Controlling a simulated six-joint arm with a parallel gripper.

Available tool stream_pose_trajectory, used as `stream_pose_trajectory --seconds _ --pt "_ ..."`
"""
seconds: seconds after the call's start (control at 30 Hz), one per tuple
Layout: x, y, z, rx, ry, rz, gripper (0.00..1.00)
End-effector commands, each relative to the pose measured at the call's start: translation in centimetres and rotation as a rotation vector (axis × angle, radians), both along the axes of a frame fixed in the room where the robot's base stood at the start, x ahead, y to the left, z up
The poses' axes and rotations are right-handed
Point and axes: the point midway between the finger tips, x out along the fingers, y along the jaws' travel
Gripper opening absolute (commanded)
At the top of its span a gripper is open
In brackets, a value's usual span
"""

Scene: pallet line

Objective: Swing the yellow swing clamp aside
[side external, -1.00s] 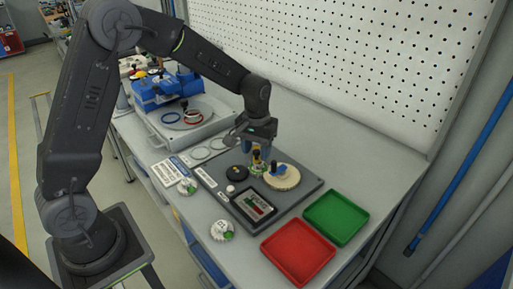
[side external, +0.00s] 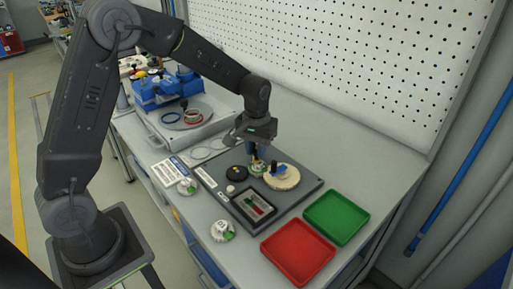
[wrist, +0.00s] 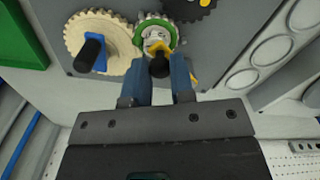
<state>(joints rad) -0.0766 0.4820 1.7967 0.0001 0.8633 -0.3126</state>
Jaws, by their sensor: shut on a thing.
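My gripper (side external: 257,154) is over the dark fixture plate (side external: 300,197), pointing down at the small yellow swing clamp (side external: 258,167). In the wrist view its two blue fingers (wrist: 159,72) are shut on the clamp's black knob (wrist: 158,66). A bit of the yellow clamp (wrist: 193,77) shows beside the right finger; the fingers hide most of its arm. Under the knob is a green-rimmed gear (wrist: 150,22) with a pale metal centre. A larger cream gear (wrist: 107,32) with a blue-and-black handled clamp (wrist: 93,52) stands beside it.
A black gear (side external: 237,173) lies on the plate's other side. A framed window (side external: 254,207) is at the plate's front. Red (side external: 298,252) and green (side external: 336,217) trays stand to the right. Bare bench lies behind the plate, before the pegboard (side external: 350,60).

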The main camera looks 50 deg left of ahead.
Motion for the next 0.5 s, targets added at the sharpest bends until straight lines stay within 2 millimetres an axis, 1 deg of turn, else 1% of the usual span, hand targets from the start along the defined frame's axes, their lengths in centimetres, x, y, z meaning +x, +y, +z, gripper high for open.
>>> stream_pose_trajectory --seconds 0.27,0.5 --pt "-0.4 0.3 0.0 -0.001 0.0 -0.079 0.0" --pt "-1.1 1.3 0.1 0.0 -0.002 -0.256 0.0"
